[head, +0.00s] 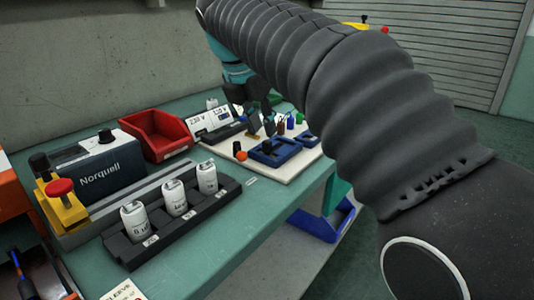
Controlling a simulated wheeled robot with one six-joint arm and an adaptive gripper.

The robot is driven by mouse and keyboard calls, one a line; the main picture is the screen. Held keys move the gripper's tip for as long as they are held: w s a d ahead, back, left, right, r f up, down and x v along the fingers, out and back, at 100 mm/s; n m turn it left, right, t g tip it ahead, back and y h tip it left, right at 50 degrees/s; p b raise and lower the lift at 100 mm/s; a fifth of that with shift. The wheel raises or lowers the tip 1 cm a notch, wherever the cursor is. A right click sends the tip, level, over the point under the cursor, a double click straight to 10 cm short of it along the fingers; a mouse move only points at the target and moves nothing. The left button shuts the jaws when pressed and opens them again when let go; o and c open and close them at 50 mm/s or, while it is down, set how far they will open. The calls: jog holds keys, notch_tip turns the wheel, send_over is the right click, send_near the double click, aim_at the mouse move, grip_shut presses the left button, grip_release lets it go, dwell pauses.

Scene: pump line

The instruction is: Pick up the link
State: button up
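My gripper (257,108) is at the far side of the bench, over the back of a cream board (262,172). It is dark, small and partly hidden behind my black-sleeved arm, so I cannot see whether its fingers are apart or hold anything. Below it, small dark and coloured pieces stand on the board near the cards marked 230 V and 110 V (211,120). I cannot pick out the link for certain among these pieces.
A black rack (200,215) with three white labelled canisters stands at the front. Behind it are a Norquell box (100,172), a yellow box with a red button (62,208) and a red bin (158,133). The green bench (225,248) is bare at front right.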

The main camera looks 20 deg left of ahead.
aim_at(267, 141)
jog(key=shift+b+x, duration=0.65)
jog(key=shift+x, duration=2.1)
jog(key=shift+a, duration=0.1)
grip_shut()
